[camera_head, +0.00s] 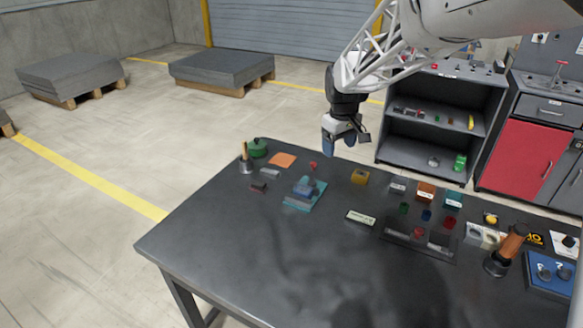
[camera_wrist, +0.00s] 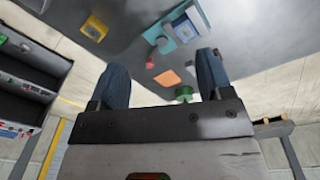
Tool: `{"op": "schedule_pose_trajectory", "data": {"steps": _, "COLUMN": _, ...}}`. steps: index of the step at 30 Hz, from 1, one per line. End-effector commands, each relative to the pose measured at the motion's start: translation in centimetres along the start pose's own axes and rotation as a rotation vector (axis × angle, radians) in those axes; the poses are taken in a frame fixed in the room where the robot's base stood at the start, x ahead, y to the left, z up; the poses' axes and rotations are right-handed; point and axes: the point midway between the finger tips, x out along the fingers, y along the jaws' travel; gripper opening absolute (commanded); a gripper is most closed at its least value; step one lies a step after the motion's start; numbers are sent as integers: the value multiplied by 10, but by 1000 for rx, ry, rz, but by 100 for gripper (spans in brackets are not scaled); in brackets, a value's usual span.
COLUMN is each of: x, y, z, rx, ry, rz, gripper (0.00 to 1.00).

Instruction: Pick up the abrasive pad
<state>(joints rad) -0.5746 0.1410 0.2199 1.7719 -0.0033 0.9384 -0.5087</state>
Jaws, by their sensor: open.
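A flat orange square (camera_head: 282,160), which looks like the abrasive pad, lies on the far part of the dark table, right of the green pot. In the wrist view the orange square (camera_wrist: 167,78) shows between my fingers, some distance beyond them. My gripper (camera_head: 339,146) is open and empty. It hangs in the air near the table's far edge, to the right of the orange square and apart from it. In the wrist view both blue fingers of my gripper (camera_wrist: 162,62) are spread wide. No part of the square appears hidden.
A green pot (camera_head: 257,148) and a wooden-handled tool (camera_head: 245,159) stand left of the square. A teal-based device (camera_head: 305,194) and a small red item (camera_head: 313,166) are to its right. A yellow block (camera_head: 360,176) stands farther right. The table's front left is clear.

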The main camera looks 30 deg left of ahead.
Motion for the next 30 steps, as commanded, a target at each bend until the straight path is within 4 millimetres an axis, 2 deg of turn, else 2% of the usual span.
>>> {"op": "schedule_pose_trajectory", "data": {"steps": 1, "x": 10, "y": -6, "z": -18, "rx": -30, "ry": -5, "rz": -4, "gripper": 72}}
{"op": "schedule_pose_trajectory", "data": {"steps": 3, "x": 22, "y": -14, "z": -39, "rx": -69, "ry": -8, "rz": -8, "gripper": 72}}
{"op": "schedule_pose_trajectory", "data": {"steps": 11, "x": 71, "y": -50, "z": -115, "rx": -216, "ry": -24, "rz": -24, "gripper": 72}}
{"op": "schedule_pose_trajectory", "data": {"steps": 18, "x": 120, "y": -94, "z": -180, "rx": -350, "ry": -38, "rz": -38, "gripper": 72}}
{"op": "schedule_pose_trajectory", "data": {"steps": 24, "x": 156, "y": -128, "z": -219, "rx": -439, "ry": -47, "rz": -47, "gripper": 72}}
{"op": "schedule_pose_trajectory", "data": {"steps": 30, "x": 172, "y": -145, "z": -236, "rx": -481, "ry": -50, "rz": -50, "gripper": 72}}
